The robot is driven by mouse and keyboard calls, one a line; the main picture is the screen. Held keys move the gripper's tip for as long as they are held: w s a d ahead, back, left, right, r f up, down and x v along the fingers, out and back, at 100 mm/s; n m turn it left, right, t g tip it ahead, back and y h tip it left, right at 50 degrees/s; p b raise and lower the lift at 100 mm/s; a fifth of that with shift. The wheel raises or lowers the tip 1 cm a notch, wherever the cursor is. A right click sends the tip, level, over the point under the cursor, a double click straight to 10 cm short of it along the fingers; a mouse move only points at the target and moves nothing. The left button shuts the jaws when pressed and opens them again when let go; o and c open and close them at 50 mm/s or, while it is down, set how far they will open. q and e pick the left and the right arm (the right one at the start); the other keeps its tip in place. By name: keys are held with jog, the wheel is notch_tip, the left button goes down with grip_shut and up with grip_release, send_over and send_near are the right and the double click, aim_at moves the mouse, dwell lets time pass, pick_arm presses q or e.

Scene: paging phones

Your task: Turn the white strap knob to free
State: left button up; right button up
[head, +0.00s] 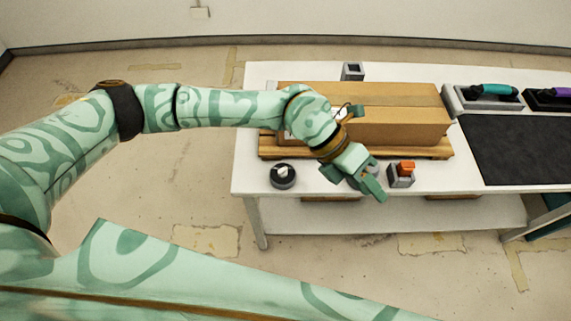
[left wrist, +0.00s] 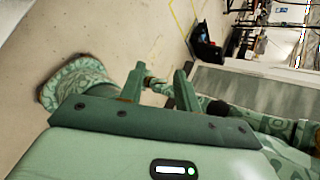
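The white knob (head: 283,171) sits on a round dark base at the table's front left corner. Its white bar stands on top, slightly tilted from straight up and down in the picture. My left gripper (head: 353,184) is to the right of it, over the table's front edge, apart from the knob. Its fingers are spread with nothing between them; the spread fingers also show in the left wrist view (left wrist: 158,85). A grey round part (head: 361,181) is mostly hidden behind the left gripper. My right gripper does not show clearly; patterned parts of mine fill the left wrist view's right side.
A cardboard box (head: 400,123) lies on a wooden pallet (head: 275,149) behind the knob. An orange switch (head: 406,168) on a grey block stands right of my left gripper. A grey square holder (head: 352,71) stands at the back. A black mat (head: 515,150) covers the right.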

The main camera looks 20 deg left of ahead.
pick_arm(q)
jog(key=w+a+f+t+y, duration=0.1)
jog(key=w+a+f+y, duration=0.3)
jog(key=a, duration=0.5)
jog(key=n+t+y, duration=0.2)
jog(key=y, duration=0.4)
send_over(283, 169)
notch_tip(283, 169, down, 15)
jog(key=shift+s+f+b, duration=0.1)
jog(key=shift+f+b, duration=0.1)
jog(key=shift+b, duration=1)
grip_shut()
